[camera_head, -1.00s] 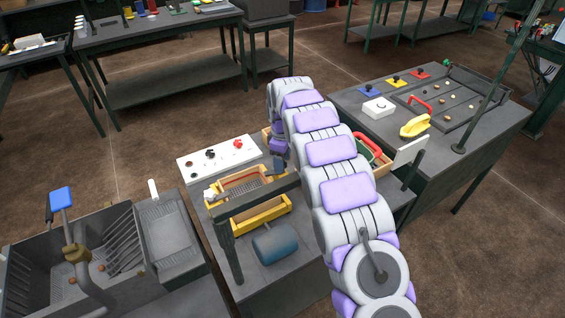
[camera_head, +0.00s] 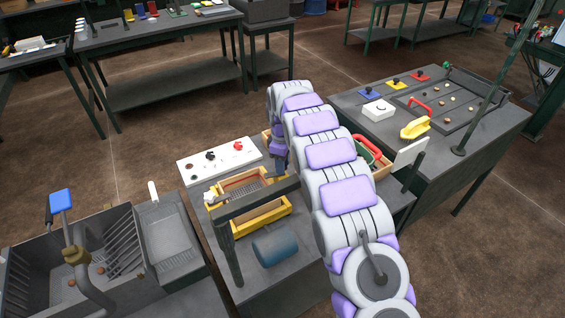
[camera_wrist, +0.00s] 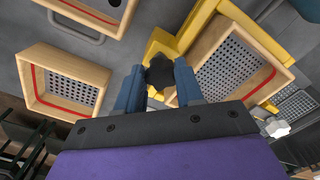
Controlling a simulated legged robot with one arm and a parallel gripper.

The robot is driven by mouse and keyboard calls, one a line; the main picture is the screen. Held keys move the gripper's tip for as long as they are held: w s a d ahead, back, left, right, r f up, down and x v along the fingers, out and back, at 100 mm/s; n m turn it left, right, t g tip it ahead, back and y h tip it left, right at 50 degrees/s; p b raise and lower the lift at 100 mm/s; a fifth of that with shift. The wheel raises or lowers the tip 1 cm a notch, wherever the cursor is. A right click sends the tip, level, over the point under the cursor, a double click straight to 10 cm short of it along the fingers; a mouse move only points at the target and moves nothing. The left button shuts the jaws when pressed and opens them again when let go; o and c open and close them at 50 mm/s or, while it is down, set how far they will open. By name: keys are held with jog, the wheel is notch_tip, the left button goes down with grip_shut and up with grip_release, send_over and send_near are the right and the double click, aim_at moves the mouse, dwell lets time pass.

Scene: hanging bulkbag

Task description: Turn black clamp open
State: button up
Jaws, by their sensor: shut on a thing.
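The black clamp (camera_wrist: 159,72) is a dark knob on the yellow frame's edge, in the upper middle of the wrist view. My gripper (camera_wrist: 160,80) is shut on it, one blue-grey finger at each side. In the head view my gripper (camera_head: 281,167) is at the right end of the yellow frame (camera_head: 262,221), and I cannot make out the black clamp there. The frame holds a wooden sieve box (camera_wrist: 243,62) with a perforated floor and a red strip. A white clamp (camera_wrist: 277,127) is at the frame's other end.
A white panel (camera_head: 232,155) with black and red knobs lies behind the frame. A dark bar (camera_head: 258,197) crosses over its front, and a blue cylinder (camera_head: 276,248) lies before it. Another wooden sieve box (camera_wrist: 66,84) is left in the wrist view.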

jog(key=shift+r+p, duration=0.1)
jog(key=shift+p, duration=0.3)
jog(key=m+p, duration=0.3)
jog(key=shift+r, duration=0.2)
jog(key=m+p, duration=0.4)
jog(key=shift+s+a+f+m, duration=0.1)
jog(key=shift+s+m, duration=0.05)
jog(key=shift+m, duration=0.15)
jog(key=m+p, duration=0.2)
jog(key=m, duration=0.2)
jog(key=shift+a+p, duration=0.1)
jog(key=shift+p, duration=0.25)
jog(key=shift+f+m+p, duration=0.1)
jog(key=shift+m+p, duration=0.45)
jog(key=shift+m, duration=1.05)
jog(key=shift+a, duration=0.1)
jog(key=o, duration=1)
jog(key=shift+o, duration=0.2)
